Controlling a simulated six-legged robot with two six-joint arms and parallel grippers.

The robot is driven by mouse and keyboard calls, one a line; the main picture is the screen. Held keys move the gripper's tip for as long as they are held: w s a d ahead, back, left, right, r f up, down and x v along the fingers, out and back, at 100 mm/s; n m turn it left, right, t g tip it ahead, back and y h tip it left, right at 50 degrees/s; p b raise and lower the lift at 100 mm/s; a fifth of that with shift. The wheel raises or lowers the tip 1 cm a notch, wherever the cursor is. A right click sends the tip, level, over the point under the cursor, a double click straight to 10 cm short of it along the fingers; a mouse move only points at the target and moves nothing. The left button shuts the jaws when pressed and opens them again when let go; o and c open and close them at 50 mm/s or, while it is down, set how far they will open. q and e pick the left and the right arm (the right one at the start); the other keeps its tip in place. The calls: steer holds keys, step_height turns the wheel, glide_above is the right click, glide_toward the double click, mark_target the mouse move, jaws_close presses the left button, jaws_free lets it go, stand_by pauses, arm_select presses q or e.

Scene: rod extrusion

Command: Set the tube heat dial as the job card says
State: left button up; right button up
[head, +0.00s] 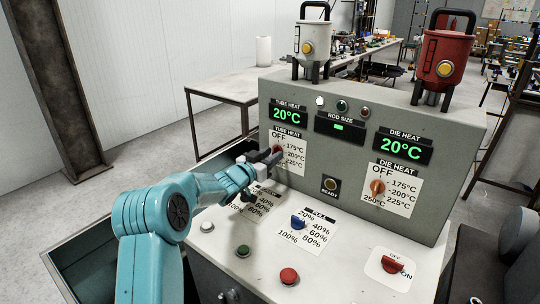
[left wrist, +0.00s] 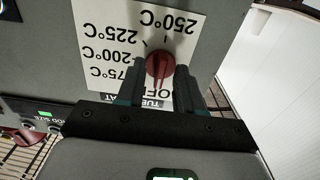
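The tube heat dial (head: 278,149) is a red knob on a white scale plate on the upright grey panel. In the left wrist view the knob (left wrist: 159,66) appears upside down, its narrow end towards OFF. The scale runs 175, 200, 225 and 250°C. My left gripper (head: 272,157) is at the dial. Its two fingers (left wrist: 160,78) stand on either side of the knob, apparently with small gaps. The tube heat display (head: 287,115) reads 20°C. I see no readable job card. My right gripper is not in view.
The die heat dial (head: 377,187) is on the right of the panel. Below, the pale deck carries a blue knob (head: 297,222), a green button (head: 243,250), a red button (head: 289,276) and a red switch (head: 392,264). My left arm covers part of the deck's left.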

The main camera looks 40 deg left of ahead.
arm_select(q)
steer(key=shift+s, duration=0.1)
jaws_close()
steer(key=shift+m+b, duration=4.05)
steer(key=shift+m, duration=0.25)
steer(key=shift+r, duration=0.15)
jaws_free()
